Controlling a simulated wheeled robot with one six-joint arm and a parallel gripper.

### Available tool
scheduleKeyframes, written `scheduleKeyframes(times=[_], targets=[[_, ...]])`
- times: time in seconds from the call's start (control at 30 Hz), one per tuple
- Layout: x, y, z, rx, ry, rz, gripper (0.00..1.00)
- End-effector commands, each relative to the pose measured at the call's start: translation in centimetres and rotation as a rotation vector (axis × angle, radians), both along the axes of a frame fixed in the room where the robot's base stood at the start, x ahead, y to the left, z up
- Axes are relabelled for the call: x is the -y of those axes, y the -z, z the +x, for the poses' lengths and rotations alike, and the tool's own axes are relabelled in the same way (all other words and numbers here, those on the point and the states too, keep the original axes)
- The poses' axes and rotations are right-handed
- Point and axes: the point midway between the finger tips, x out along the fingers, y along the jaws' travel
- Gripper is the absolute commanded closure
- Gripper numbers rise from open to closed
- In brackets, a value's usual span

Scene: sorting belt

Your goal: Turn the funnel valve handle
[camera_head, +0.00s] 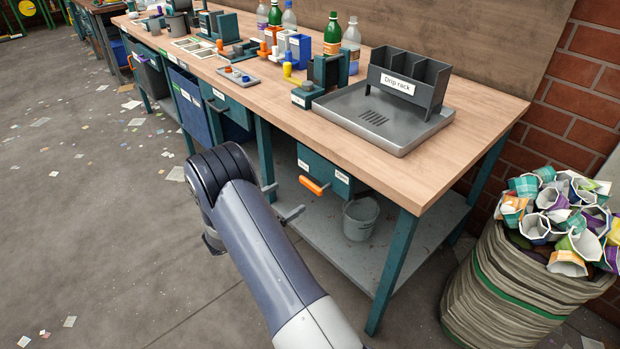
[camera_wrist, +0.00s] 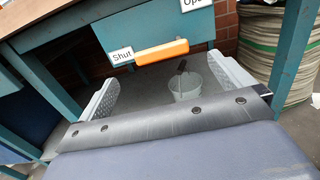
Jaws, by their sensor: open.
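The orange valve handle (camera_head: 312,186) sits at the lower front of a teal box (camera_head: 322,172) under the bench. In the wrist view the orange handle (camera_wrist: 161,52) is a nearly level bar, its left end beside the "Shut" label (camera_wrist: 121,56). The "Open" label (camera_wrist: 194,4) is at the upper right, cut by the frame edge. My gripper (camera_head: 281,202) is open and empty, in front and left of the handle in the head view. In the wrist view its two grey fingers (camera_wrist: 168,86) stand wide apart, with the handle beyond and between them. The funnel cannot be made out.
A grey bucket (camera_head: 358,222) stands on the lower shelf (camera_head: 330,247) below the handle. A bench leg (camera_head: 393,268) stands to the right. A full sack of cups (camera_head: 520,290) is further right. The drip rack (camera_head: 408,82) and bottles are on the bench top. Floor in front is open.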

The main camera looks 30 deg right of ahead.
Motion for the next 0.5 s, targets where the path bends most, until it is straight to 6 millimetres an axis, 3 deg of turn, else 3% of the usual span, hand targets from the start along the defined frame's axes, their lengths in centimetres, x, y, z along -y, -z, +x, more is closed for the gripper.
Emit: scheduleKeyframes(times=[0.17,0.5], targets=[[1.7,0.0,0.3,0.009,0.000,-0.005,0.00],[8.0,0.0,1.1,0.007,0.002,-0.002,0.00]])
